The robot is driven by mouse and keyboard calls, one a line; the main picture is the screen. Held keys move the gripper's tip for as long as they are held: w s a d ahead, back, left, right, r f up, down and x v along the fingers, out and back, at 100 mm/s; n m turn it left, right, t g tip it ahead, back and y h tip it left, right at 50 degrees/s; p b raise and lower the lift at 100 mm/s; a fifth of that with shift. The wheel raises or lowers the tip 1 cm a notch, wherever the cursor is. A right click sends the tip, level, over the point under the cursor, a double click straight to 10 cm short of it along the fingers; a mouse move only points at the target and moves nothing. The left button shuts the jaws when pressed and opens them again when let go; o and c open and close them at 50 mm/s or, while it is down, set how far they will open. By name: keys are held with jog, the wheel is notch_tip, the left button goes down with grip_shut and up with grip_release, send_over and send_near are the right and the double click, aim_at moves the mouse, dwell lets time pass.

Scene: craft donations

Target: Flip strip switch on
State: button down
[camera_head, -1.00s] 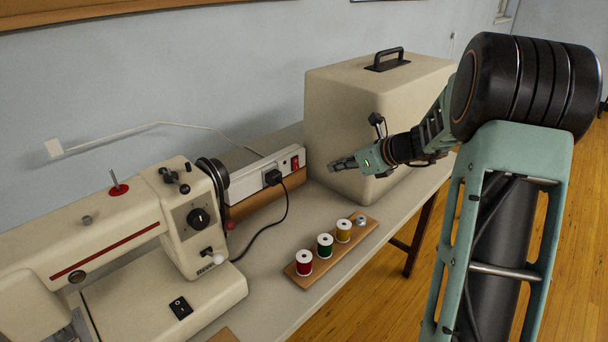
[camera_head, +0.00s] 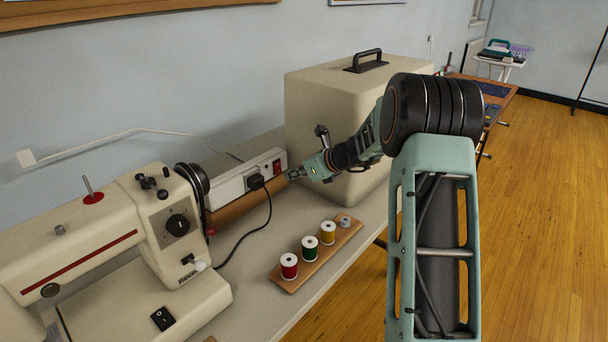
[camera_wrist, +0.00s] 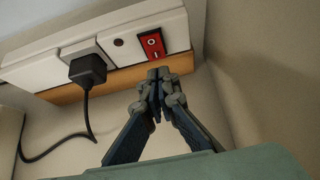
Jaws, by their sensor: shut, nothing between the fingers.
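The white power strip (camera_head: 235,178) lies on a wooden block behind the sewing machine's right end. Its red rocker switch (camera_head: 277,168) is at the strip's right end; it also shows in the wrist view (camera_wrist: 152,44). A black plug (camera_wrist: 88,70) sits in the strip left of the switch. My gripper (camera_head: 291,174) is shut and empty, just right of and slightly below the switch in the head view. In the wrist view its fingertips (camera_wrist: 158,73) are just below the switch. I cannot tell whether they touch the strip.
A beige case (camera_head: 340,100) stands close behind and right of my gripper. The sewing machine (camera_head: 160,230) is at left. A wooden rack (camera_head: 300,275) with thread spools stands in front. The plug's black cable (camera_head: 262,225) loops across the table.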

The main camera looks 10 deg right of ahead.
aim_at(278, 167)
jog(key=shift+w+a+f, duration=0.1)
jog(key=shift+w+a, duration=0.6)
jog(key=shift+w, duration=0.25)
jog(key=shift+w+a+f, duration=0.1)
jog(key=shift+w+a, duration=0.05)
jog(key=shift+w, duration=0.05)
jog(key=shift+a+r+p, duration=0.1)
jog(key=shift+r+p, duration=0.8)
jog(key=shift+r, duration=0.1)
